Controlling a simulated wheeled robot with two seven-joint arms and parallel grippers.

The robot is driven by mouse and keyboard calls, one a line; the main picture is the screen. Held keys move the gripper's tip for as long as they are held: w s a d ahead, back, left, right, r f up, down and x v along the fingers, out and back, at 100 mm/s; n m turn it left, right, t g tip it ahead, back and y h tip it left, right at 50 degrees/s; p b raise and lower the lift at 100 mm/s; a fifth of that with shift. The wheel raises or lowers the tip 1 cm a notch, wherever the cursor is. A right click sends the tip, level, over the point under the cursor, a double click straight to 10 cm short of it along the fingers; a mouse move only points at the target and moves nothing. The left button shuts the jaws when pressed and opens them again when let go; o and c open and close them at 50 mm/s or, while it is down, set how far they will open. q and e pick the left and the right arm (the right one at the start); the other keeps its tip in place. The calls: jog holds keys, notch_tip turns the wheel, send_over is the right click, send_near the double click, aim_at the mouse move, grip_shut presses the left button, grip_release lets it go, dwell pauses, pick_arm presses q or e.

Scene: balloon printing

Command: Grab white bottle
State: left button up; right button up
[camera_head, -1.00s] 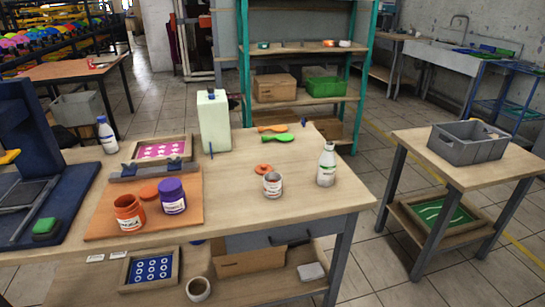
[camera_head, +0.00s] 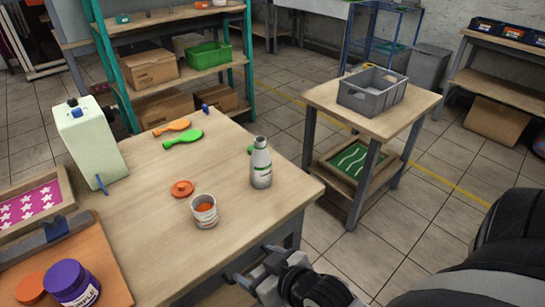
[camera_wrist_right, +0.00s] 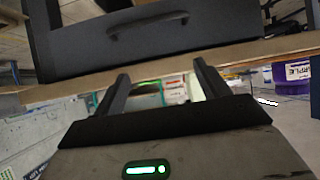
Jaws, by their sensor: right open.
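The white bottle (camera_head: 261,163) stands upright on the wooden table (camera_head: 150,230), near its right edge, with a grey cap and a label. My right gripper (camera_head: 262,268) is below and in front of the bottle, just off the table's near right edge, apart from the bottle. In the right wrist view its two fingers (camera_wrist_right: 158,85) are spread with nothing between them, facing the table's edge and a dark drawer front. The bottle is not clearly seen in that view. My left gripper is not in view.
A jar with orange contents (camera_head: 204,210) and an orange lid (camera_head: 182,188) are left of the bottle. Green (camera_head: 183,138) and orange (camera_head: 171,127) paddle-shaped things lie behind. A large pale container (camera_head: 90,142) stands left. A side table holds a grey crate (camera_head: 372,92).

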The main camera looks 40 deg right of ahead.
jog(key=w+d+r+m+t+h, duration=0.1)
jog(key=w+d+r+m+h, duration=0.1)
jog(key=w+d+r, duration=0.3)
jog(key=m+t+h, duration=0.1)
jog(key=h, duration=0.1)
send_near(266, 167)
jog(key=x, duration=0.6)
jog(key=shift+w+a+f, duration=0.1)
jog(key=shift+w+f, duration=0.1)
jog(key=shift+f, duration=0.35)
jog(key=shift+w+f, duration=0.15)
jog(key=shift+w, duration=0.3)
jog(key=x, duration=0.5)
jog(key=shift+w+r, duration=0.15)
jog(key=shift+r, duration=0.25)
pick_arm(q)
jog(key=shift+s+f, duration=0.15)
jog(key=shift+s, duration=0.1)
pick_arm(e)
jog(key=shift+c, duration=0.2)
jog(key=c, duration=1.1)
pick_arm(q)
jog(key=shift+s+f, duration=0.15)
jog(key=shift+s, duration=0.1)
pick_arm(e)
jog(key=shift+c, duration=0.2)
